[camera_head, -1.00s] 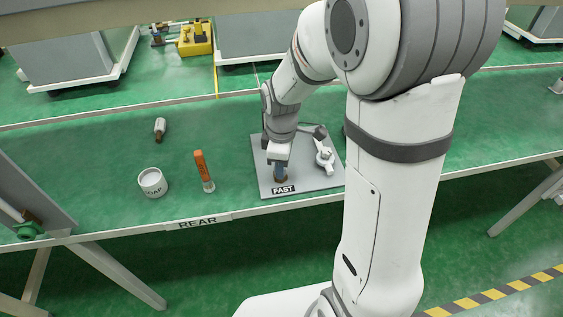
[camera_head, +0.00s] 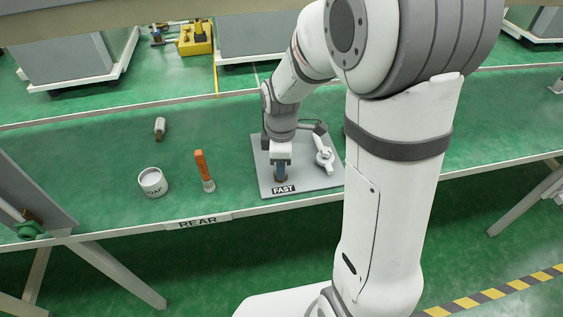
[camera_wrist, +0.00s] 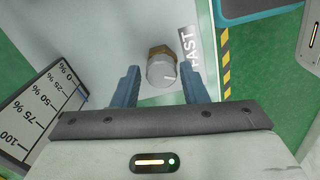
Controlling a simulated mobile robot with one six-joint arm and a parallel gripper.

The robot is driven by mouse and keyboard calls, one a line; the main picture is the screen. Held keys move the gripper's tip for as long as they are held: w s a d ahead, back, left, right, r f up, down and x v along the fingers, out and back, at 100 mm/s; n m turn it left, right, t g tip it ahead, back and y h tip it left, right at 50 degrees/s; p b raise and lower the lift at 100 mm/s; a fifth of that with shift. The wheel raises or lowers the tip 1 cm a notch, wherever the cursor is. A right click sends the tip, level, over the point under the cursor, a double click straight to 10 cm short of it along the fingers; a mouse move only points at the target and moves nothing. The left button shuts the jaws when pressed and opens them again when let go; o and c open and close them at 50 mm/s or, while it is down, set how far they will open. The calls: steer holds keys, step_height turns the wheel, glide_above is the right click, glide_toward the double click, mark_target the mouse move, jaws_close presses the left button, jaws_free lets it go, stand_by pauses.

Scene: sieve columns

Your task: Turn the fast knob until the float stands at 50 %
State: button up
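The fast knob (camera_wrist: 161,70) is a short pale cylinder with a white line on its face and a brass-coloured collar behind it. It sits beside the FAST label (camera_wrist: 189,46). My gripper (camera_wrist: 158,84) has its two blue fingers on either side of the knob, with a visible gap at each side. In the head view my gripper (camera_head: 281,172) points down at the grey plate (camera_head: 312,181) just above the FAST label, and hides most of the knob. The percent scale (camera_wrist: 40,108) runs from 0 to 100 at the left. A small blue mark shows at its edge near the low end; I cannot read the float clearly.
The bench front bears a REAR label (camera_head: 197,223).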

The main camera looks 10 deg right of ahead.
steer(key=shift+o, duration=1.2)
step_height(320, 180, up, 8)
steer(key=shift+f+p, duration=0.1)
steer(key=shift+p, duration=0.5)
steer(key=shift+s, duration=0.1)
